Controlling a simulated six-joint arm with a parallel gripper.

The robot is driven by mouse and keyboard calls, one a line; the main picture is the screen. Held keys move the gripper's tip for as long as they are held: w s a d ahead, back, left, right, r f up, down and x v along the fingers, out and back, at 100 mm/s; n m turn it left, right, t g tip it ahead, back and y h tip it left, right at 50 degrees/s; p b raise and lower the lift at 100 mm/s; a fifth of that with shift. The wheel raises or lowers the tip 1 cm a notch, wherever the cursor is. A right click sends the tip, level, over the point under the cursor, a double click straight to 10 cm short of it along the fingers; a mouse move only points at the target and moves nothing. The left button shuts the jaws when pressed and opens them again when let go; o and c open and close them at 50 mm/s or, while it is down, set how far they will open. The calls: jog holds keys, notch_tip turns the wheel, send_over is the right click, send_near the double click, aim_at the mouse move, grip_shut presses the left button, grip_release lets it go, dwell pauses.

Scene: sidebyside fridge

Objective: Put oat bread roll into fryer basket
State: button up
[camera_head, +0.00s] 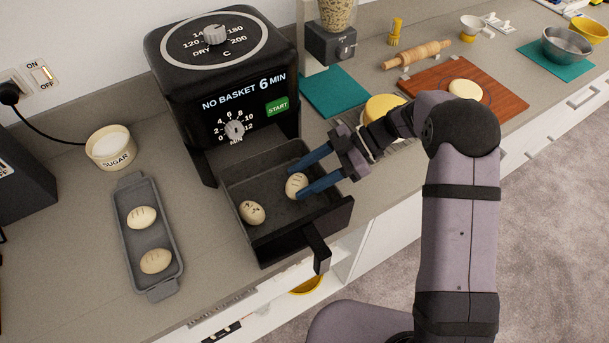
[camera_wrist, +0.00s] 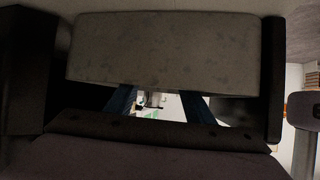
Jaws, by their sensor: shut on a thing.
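My gripper (camera_head: 297,183) reaches with its blue fingers into the open fryer basket (camera_head: 282,243), on its right side. It is shut on a pale oat bread roll (camera_head: 296,186) with dark marks, inside the basket walls. I cannot tell whether this roll touches the basket floor. A second marked roll (camera_head: 252,212) lies in the basket to the left and nearer the front, apart from the fingers. Two more rolls, one behind (camera_head: 142,217) and one in front (camera_head: 156,261), lie in a grey tray (camera_head: 130,190). The wrist view shows the blue fingers, but no roll clearly.
The black fryer (camera_head: 222,75) stands behind the pulled-out basket, whose handle (camera_head: 318,250) points forward. A sugar bowl (camera_head: 111,148) is at the left. A yellow round thing (camera_head: 383,107) and a wooden board (camera_head: 500,97) lie to the right of the basket.

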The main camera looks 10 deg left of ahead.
jog(key=shift+f, duration=0.3)
jog(key=shift+s+d+f, duration=0.1)
jog(key=shift+s+f, duration=0.1)
jog(key=shift+f, duration=0.1)
jog(key=o, duration=0.9)
jog(key=shift+f, duration=0.1)
jog(key=shift+s, duration=0.15)
jog(key=shift+r, duration=0.55)
jog(key=shift+w+a+b+v, duration=0.15)
jog(key=shift+b+v, duration=0.8)
jog(key=shift+v, duration=2.15)
jog(key=shift+w+a+b+v, duration=0.1)
jog(key=shift+b+v, duration=0.8)
jog(key=shift+v, duration=2.2)
